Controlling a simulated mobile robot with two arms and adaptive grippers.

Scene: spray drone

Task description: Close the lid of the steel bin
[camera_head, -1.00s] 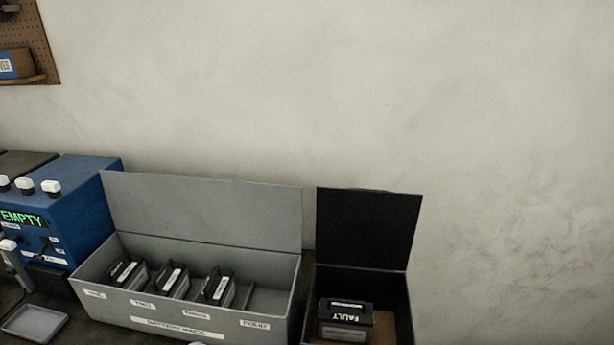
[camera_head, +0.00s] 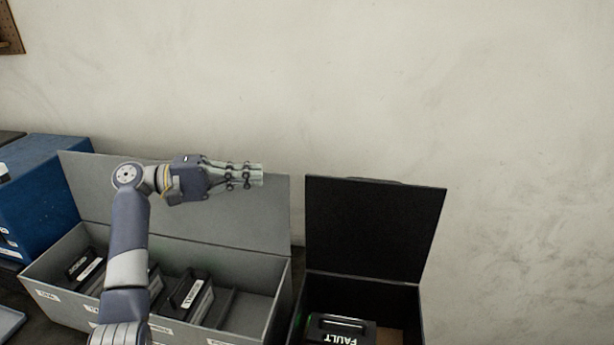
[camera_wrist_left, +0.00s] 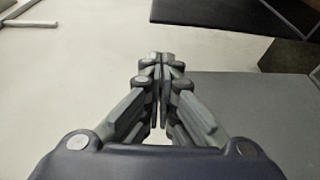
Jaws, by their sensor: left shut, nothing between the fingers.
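The dark bin (camera_head: 412,300), which I take as the steel bin, stands at the lower right in the head view, cut off by the bottom edge. Its black lid (camera_head: 373,228) stands open, upright at the back. A block marked FAULT (camera_head: 342,332) lies inside. My left gripper (camera_head: 262,175) is shut and empty, pointing right in front of the grey box's raised lid, left of the black lid and apart from it in the picture. The shut fingers also show in the left wrist view (camera_wrist_left: 160,60), with the black lid (camera_wrist_left: 215,10) beyond. My right gripper is out of view.
A grey box (camera_head: 262,318) with several dark blocks stands left of the bin, its grey lid (camera_head: 245,212) raised behind my left arm. The wall is close behind. The space right of the bin looks clear.

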